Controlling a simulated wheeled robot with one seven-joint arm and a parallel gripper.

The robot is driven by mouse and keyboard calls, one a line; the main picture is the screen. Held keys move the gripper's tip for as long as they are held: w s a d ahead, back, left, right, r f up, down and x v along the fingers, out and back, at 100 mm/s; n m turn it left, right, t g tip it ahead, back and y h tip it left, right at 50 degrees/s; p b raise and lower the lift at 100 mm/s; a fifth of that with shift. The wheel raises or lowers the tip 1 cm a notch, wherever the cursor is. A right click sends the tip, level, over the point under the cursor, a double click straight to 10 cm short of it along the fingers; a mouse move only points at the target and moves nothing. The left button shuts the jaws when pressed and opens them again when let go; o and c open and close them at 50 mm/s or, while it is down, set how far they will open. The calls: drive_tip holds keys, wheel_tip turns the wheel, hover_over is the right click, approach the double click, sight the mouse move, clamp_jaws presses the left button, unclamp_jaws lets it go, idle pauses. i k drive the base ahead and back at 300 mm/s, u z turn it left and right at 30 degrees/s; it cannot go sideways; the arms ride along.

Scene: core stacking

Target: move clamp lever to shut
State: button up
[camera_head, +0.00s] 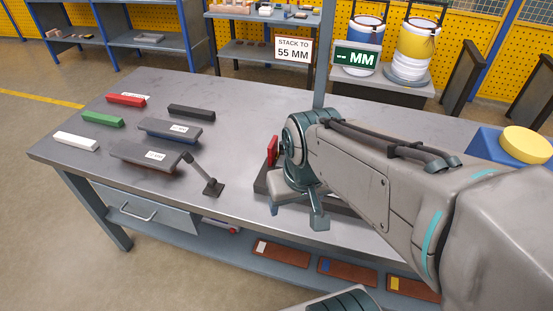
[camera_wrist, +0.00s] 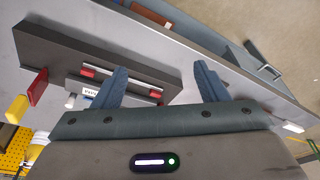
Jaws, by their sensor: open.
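My gripper (camera_head: 298,207) points down over the dark fixture (camera_head: 262,187) at the front middle of the bench. The fixture (camera_wrist: 95,42) also shows there as a long dark plate with a pale rail and small red parts. A red upright piece (camera_head: 272,151), which may be the clamp lever, stands behind my gripper. A red piece (camera_wrist: 38,86) stands at the fixture's left end in the wrist view, apart from the fingers. My arm hides much of the fixture in the head view.
Red (camera_head: 126,100), green (camera_head: 103,119), white (camera_head: 76,142) and dark bars (camera_head: 191,112) lie at left near two labelled blocks (camera_head: 170,130). Signs read "STACK TO 55 MM" (camera_head: 293,49) and "-- MM" (camera_head: 356,58).

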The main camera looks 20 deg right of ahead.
sight(189, 159)
drive_tip(key=u, duration=2.25)
drive_tip(key=i, duration=2.05)
drive_tip(key=z, duration=3.9)
